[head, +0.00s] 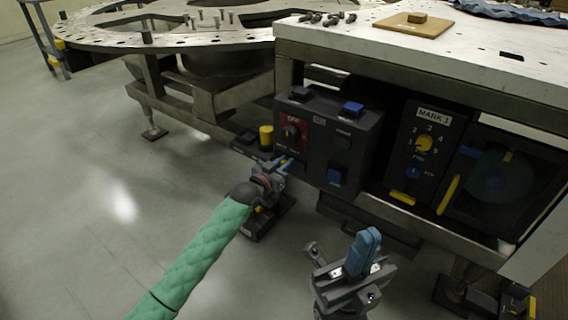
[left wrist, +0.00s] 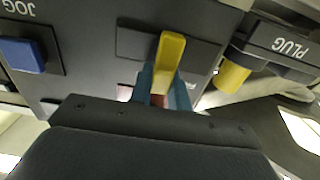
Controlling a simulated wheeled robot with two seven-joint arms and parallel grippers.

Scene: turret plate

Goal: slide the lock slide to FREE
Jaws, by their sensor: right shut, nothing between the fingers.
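A yellow tab (left wrist: 170,55), which I take to be the lock slide, stands out from a dark plate in the left wrist view. My left gripper (left wrist: 166,88) has one blue finger on each side of the tab's lower part, with something reddish between them. I cannot tell whether the fingers press on it. In the head view my left gripper (head: 286,164) is at the lower left of the dark control box (head: 318,150) and hides the slide. The slide's markings are not readable. My right gripper (head: 365,245) is shut and empty, in front of the bench and apart from the panels.
A yellow plug (left wrist: 232,74) is beside the tab. The MARK I panel (head: 420,145) is to the right. The white bench top (head: 470,55) overhangs. The floor at left is clear.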

